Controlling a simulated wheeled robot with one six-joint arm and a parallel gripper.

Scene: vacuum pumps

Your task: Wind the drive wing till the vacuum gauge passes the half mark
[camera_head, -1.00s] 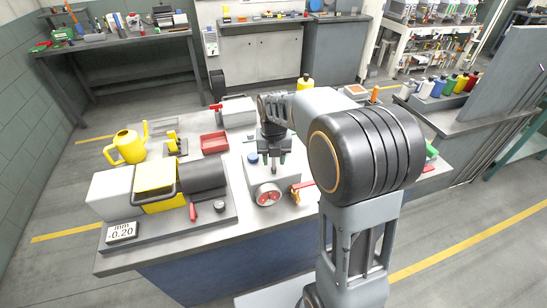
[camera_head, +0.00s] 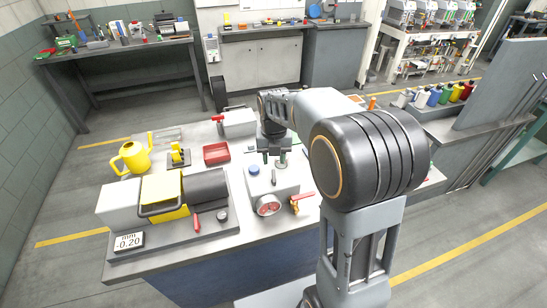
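A pale grey pump box (camera_head: 284,188) stands at the middle of the bench, with a blue cap (camera_head: 253,170) on top. Its round gauge (camera_head: 268,205) on the front has a red and white face; the needle is too small to read. A small upright grey piece (camera_head: 273,178) stands on the box top and may be the drive wing; I cannot tell for sure. An orange-red lever (camera_head: 302,198) sits at the right front side. My gripper (camera_head: 275,158) points down over the back of the box, fingers apart, with nothing visibly held.
Left of the pump is a machine with a yellow cover (camera_head: 161,189), a dark cylinder (camera_head: 207,186) and a display (camera_head: 128,242) reading -0.20. A yellow watering can (camera_head: 132,157), a red tray (camera_head: 216,153) and a red-handled grey box (camera_head: 238,121) stand behind. My arm hides the bench's right part.

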